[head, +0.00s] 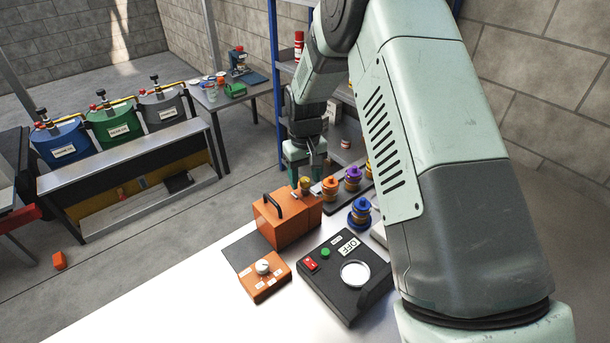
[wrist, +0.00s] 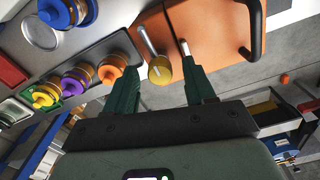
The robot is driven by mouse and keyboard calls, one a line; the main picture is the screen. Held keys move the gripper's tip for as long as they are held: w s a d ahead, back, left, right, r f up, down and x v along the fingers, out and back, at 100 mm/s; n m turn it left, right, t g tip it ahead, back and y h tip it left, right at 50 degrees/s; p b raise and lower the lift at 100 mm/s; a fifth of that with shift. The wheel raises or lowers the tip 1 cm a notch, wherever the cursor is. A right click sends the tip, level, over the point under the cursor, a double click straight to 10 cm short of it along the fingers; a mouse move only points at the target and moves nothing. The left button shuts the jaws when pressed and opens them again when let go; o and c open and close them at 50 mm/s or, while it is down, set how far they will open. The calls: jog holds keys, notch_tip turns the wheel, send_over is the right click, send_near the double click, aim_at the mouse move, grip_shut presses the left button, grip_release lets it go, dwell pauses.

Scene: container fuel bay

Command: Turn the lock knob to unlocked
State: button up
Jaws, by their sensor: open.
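A small orange panel (head: 258,287) lies on the white bench with a white round knob (head: 263,267) and small labels too small to read. Whether this is the lock knob I cannot tell for sure. My gripper (head: 305,180) is behind it, above the far end of an orange case (head: 283,222). In the wrist view my gripper (wrist: 160,70) is open. A yellow cap (wrist: 159,72) on a metal rod shows between its fingers, beside the orange case (wrist: 205,30); I cannot tell whether they touch it. The white knob is not recognisable in the wrist view.
The case has a raised black handle (head: 271,204). A black device (head: 343,290) with a display and a round pan stands right of the panel. Several coloured capped pieces, one of them blue (head: 360,212), stand behind it. The bench front (head: 190,300) is clear.

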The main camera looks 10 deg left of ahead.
aim_at(305, 180)
notch_tip(305, 180, up, 11)
dwell(0.5)
jog(key=shift+f, duration=0.1)
